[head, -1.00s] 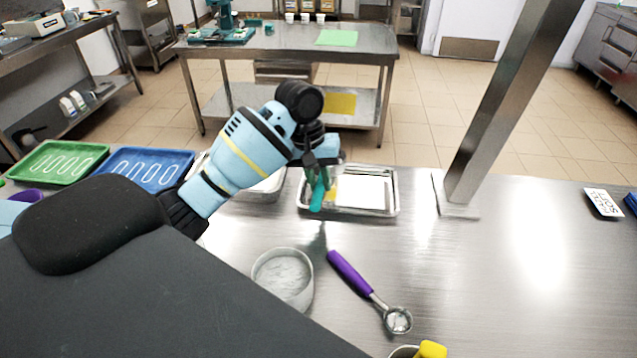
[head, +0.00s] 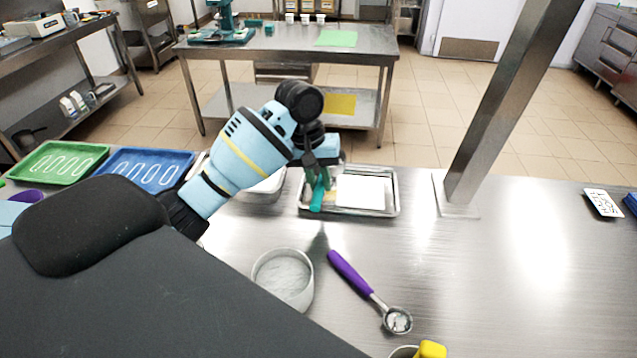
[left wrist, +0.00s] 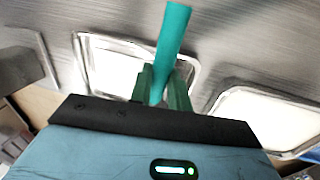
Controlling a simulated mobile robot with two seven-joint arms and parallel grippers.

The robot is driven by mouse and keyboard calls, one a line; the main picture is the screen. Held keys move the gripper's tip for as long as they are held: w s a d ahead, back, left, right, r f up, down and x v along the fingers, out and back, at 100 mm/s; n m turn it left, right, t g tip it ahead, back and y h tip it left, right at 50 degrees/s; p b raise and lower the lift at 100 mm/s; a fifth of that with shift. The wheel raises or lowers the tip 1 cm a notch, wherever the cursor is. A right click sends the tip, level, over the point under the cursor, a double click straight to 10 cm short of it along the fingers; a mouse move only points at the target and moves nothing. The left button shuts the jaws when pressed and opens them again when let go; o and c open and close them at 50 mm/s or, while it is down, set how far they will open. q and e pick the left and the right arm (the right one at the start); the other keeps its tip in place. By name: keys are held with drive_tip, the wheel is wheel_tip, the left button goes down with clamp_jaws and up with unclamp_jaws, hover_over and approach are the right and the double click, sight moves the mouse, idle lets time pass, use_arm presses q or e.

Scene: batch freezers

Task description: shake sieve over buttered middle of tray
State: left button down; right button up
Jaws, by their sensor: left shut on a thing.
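In the left wrist view the teal handle (left wrist: 173,32) stands up between the two green fingers (left wrist: 164,88), with the tray rim (left wrist: 84,62) behind. The sieve's bowl and mesh cannot be made out. My right gripper is not in view.
A metal pan (head: 268,194) is beside the tray. Blue (head: 147,168) and green (head: 60,161) trays are at left. A steel post (head: 500,110) rises at right.

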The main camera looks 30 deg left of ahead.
sight(317, 193)
use_arm(q)
drive_tip(key=shift+s+d, duration=0.45)
drive_tip(key=shift+s, duration=0.4)
drive_tip(key=shift+s+d, duration=0.4)
drive_tip(key=shift+s, duration=0.4)
drive_tip(key=shift+w+a, duration=0.45)
drive_tip(key=shift+w, duration=0.4)
drive_tip(key=shift+w+a, duration=0.45)
drive_tip(key=shift+w, duration=0.4)
drive_tip(key=shift+s+d, duration=0.45)
drive_tip(key=shift+s, duration=0.4)
drive_tip(key=shift+s+d, duration=0.45)
drive_tip(key=shift+s, duration=0.4)
drive_tip(key=shift+w+a, duration=0.45)
drive_tip(key=shift+w, duration=0.4)
drive_tip(key=shift+w+a, duration=0.45)
drive_tip(key=shift+w, duration=0.4)
drive_tip(key=shift+s+d, duration=0.45)
drive_tip(key=shift+s, duration=0.4)
drive_tip(key=shift+s+d, duration=0.4)
drive_tip(key=shift+s, duration=0.45)
drive_tip(key=shift+w+a, duration=0.45)
drive_tip(key=shift+w, duration=0.4)
drive_tip(key=shift+w+a, duration=0.4)
drive_tip(key=shift+w, duration=0.45)
drive_tip(key=shift+r, duration=0.1)
drive_tip(key=shift+r, duration=2.45)
